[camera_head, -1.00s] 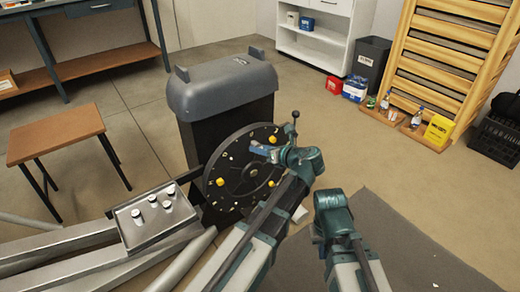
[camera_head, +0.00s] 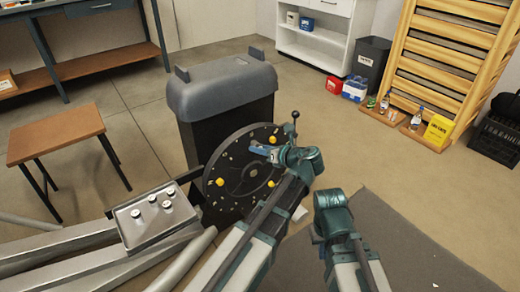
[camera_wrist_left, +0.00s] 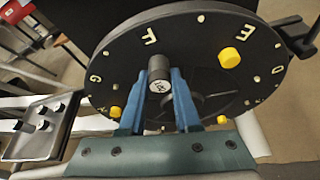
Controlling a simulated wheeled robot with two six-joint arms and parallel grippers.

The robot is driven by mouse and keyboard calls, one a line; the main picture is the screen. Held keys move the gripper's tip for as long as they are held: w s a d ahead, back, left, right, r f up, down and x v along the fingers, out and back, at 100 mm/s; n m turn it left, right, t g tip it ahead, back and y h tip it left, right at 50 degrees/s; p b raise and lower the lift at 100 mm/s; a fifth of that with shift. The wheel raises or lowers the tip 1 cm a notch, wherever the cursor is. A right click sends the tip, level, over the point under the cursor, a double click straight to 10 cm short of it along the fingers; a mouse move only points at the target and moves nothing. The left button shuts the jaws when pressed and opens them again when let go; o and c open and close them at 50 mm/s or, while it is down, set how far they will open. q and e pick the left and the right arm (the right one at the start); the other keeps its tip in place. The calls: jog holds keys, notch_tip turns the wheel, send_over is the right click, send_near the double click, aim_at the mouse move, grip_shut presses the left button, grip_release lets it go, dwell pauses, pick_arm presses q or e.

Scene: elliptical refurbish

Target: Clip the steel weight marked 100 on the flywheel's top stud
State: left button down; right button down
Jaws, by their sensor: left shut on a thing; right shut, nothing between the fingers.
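My left gripper (camera_wrist_left: 156,88) is shut on a small steel cylinder weight (camera_wrist_left: 158,70), whose pale end faces the camera; its dark marking is too small to read surely. In the head view my left gripper (camera_head: 262,153) is at the upper part of the flywheel (camera_head: 216,197), hiding the weight. The flywheel is a black disc with pale letters and yellow knobs. In the left wrist view its face (camera_wrist_left: 190,40) is behind the weight, below a letter like F. I cannot tell whether they touch, and the top stud is not clear. My right gripper (camera_head: 317,236) is shut and empty, right of the flywheel.
A metal tray (camera_head: 128,236) with several small weights (camera_head: 152,200) stands on the frame left of the flywheel. A grey-topped housing (camera_head: 222,85) is behind the wheel. A brown stool (camera_head: 55,133) stands at left.

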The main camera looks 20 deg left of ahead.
pick_arm(q)
jog(key=shift+w+a, duration=0.3)
jog(key=shift+a, duration=0.1)
dwell(0.4)
jog(key=c, duration=0.5)
grip_release()
jog(key=shift+c, duration=0.2)
jog(key=shift+r, duration=0.1)
pick_arm(e)
jog(key=shift+d, duration=0.1)
